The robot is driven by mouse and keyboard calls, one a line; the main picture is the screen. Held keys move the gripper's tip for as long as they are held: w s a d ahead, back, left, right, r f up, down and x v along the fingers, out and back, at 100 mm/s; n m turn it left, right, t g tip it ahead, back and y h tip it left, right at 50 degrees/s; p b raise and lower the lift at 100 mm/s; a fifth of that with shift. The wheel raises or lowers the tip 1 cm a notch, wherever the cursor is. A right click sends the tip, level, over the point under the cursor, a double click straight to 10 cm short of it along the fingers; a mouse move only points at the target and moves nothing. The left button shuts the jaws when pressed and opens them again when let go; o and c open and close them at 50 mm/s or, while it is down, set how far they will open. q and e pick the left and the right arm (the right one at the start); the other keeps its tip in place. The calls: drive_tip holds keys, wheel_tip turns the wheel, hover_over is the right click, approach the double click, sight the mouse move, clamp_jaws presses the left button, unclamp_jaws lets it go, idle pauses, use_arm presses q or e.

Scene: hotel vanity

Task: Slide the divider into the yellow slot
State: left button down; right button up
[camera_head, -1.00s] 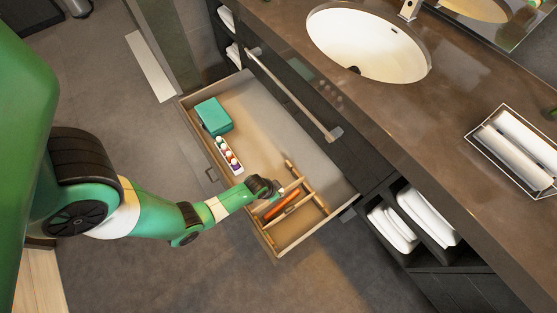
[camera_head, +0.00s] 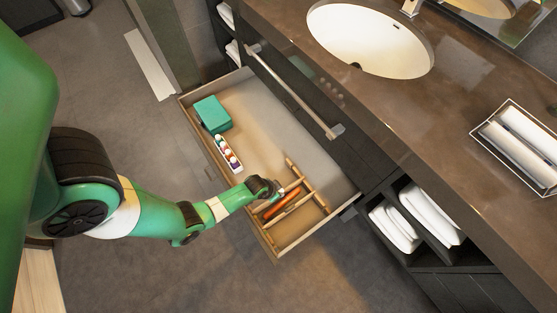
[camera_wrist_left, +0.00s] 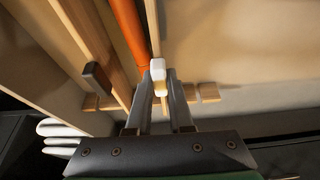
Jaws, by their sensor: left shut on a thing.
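My left gripper (camera_head: 268,188) reaches into the open drawer, at the near side of its wooden-divided right part. In the left wrist view its two fingers (camera_wrist_left: 160,92) are closed on a thin tan piece (camera_wrist_left: 160,86), which I take to be the divider. A small white block (camera_wrist_left: 157,69) shows at the fingertips. The fingers hide most of the held piece. An orange rod (camera_head: 283,205) lies among the wooden strips, and the rod (camera_wrist_left: 129,32) runs just left of the fingers in the wrist view. I cannot make out a yellow slot clearly. My right gripper is not in view.
The drawer (camera_head: 222,180) also holds a teal box (camera_head: 212,114) and a white tray with several small bottles (camera_head: 228,154). Its back middle floor is bare. Wooden strips (camera_head: 313,187) cross the right part. The counter (camera_head: 450,110) with a sink overhangs behind.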

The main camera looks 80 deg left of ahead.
use_arm(q)
drive_tip(key=shift+f, duration=0.25)
drive_tip(key=c, duration=0.7)
unclamp_jaws()
drive_tip(key=shift+c, duration=0.2)
drive_tip(key=p+v, duration=0.7)
drive_tip(key=v, duration=0.4)
drive_tip(key=shift+r+p, duration=0.3)
drive_tip(key=shift+p, duration=0.1)
drive_tip(key=shift+s, duration=0.1)
